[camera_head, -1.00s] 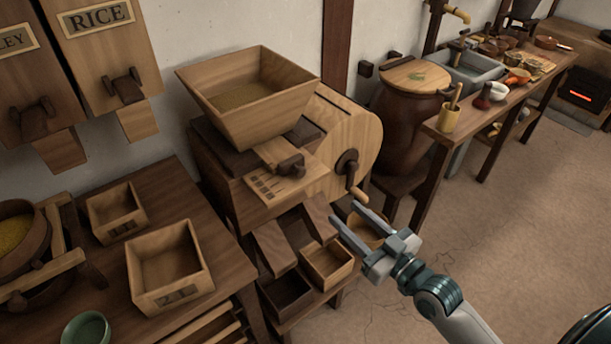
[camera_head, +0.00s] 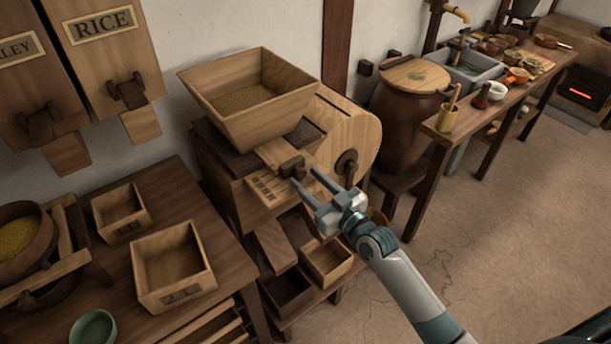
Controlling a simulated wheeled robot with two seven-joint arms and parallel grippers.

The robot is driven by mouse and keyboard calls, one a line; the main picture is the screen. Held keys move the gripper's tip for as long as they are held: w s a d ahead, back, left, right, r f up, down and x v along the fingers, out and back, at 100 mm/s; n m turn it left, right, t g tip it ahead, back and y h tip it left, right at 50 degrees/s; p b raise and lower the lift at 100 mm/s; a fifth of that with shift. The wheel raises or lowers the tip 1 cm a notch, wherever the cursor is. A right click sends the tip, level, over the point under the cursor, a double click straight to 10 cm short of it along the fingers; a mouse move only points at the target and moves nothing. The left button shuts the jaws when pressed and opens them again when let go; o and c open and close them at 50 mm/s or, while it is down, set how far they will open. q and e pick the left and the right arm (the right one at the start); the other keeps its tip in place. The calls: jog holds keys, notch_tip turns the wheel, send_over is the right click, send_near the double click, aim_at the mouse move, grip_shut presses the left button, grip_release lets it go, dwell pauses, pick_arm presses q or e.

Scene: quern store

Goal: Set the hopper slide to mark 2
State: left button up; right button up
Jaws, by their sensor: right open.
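The hopper slide (camera_head: 273,153) is a light wooden board that comes out from under the wooden hopper (camera_head: 249,100). Its dark knob (camera_head: 291,167) is at the outer end. A pale plate with dark marks (camera_head: 266,190) lies beside the slide; the marks are too small to read. My right gripper (camera_head: 304,177) is open and empty, its two fingertips just at the near side of the knob. I cannot tell whether a finger touches it. My left gripper is not in view.
The winnowing machine's round drum (camera_head: 352,130) with its crank hub (camera_head: 346,165) is just right of the gripper. Open wooden boxes (camera_head: 326,262) sit below. A table with boxes (camera_head: 173,265) and a green bowl (camera_head: 93,328) stands at left. The floor at right is clear.

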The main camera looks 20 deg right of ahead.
jog(key=shift+x, duration=0.8)
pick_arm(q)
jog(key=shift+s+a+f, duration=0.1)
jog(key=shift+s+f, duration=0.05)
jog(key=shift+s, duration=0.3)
